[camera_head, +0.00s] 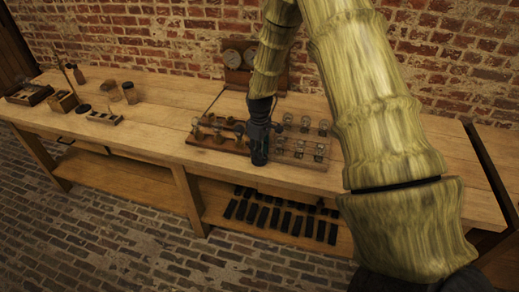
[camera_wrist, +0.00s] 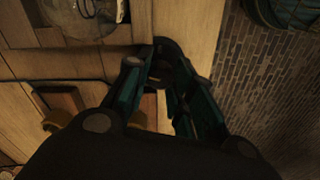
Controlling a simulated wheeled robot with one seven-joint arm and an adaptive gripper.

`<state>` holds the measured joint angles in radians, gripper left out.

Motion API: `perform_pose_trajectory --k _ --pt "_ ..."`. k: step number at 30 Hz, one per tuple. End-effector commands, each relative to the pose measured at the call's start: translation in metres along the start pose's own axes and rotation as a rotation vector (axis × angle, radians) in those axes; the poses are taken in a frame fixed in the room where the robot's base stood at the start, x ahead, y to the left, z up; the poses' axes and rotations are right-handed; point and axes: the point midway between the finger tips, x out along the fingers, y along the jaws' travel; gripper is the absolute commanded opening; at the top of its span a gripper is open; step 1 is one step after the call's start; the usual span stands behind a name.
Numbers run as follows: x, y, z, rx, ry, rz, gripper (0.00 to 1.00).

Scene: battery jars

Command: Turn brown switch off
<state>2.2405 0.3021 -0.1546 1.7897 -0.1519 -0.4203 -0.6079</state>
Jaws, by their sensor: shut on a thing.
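My gripper (camera_head: 259,157) is over the front edge of the workbench, between the wooden board with knobs (camera_head: 208,141) and the rack of glass jars (camera_head: 312,160). In the wrist view, my gripper's teal fingers (camera_wrist: 168,82) close around a dark brown rounded piece (camera_wrist: 168,64) at their tips. It looks like part of the brown switch, but the fingers hide most of it, so its switch position cannot be told. Brass-coloured knobs (camera_wrist: 55,120) show at the lower left of the wrist view, apart from the fingers.
A glass jar (camera_wrist: 88,12) is close by in the wrist view. A wooden panel with two dials (camera_head: 238,60) stands at the back of the workbench (camera_head: 155,130). Small boxes and jars are at its left end. Dark blocks (camera_head: 270,212) lie on the lower shelf.

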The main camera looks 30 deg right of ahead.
Motion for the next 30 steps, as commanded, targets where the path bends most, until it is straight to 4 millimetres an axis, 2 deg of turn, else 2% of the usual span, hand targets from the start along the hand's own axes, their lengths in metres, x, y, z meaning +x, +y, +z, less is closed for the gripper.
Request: perform_pose_trajectory --k 12,30 --pt "0.0019 -0.0012 0.0015 -0.248 -0.002 -0.004 0.00" --pt "0.0022 -0.0016 0.0015 -0.309 -0.003 -0.004 0.00"
